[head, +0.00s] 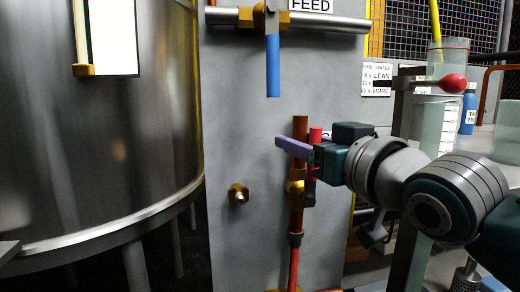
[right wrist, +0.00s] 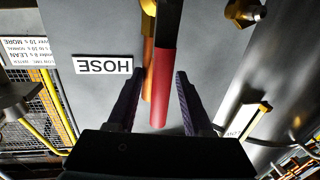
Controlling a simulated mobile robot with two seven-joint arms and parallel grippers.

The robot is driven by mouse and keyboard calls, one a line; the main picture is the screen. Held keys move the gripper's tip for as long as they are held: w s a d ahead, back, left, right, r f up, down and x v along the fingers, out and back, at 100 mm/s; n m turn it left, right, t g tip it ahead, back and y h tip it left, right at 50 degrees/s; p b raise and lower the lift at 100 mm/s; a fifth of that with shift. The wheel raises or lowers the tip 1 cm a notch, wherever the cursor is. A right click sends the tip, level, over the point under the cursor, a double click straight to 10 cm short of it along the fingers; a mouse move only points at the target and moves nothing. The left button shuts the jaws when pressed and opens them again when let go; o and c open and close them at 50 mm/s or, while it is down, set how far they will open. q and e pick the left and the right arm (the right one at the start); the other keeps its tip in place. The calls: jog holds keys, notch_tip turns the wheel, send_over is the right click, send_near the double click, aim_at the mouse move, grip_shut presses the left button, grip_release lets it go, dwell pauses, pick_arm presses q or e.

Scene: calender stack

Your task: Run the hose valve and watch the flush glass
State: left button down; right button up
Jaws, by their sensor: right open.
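The hose valve has a red lever (head: 315,135) beside an upright copper pipe (head: 297,213) with a brass body. My right gripper (head: 297,145) is at the lever, its purple fingers open. In the right wrist view the red lever (right wrist: 162,85) lies between the two fingers (right wrist: 160,74), with a gap on each side. A HOSE label (right wrist: 102,66) is on the panel. A clear glass vessel (head: 430,125) with a white marked strip stands at the right; I cannot tell whether it is the flush glass. My left gripper is out of view.
A big steel tank (head: 110,150) fills the left. A blue feed lever (head: 273,65) hangs from a pipe above, and a brass fitting (head: 238,195) juts from the grey panel (head: 235,130). A red-knobbed lever (head: 452,83) and a blue bottle (head: 468,110) are at the right.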

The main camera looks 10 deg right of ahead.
jog(key=shift+w, duration=0.1)
grip_shut()
dwell(0.4)
dwell(1.0)
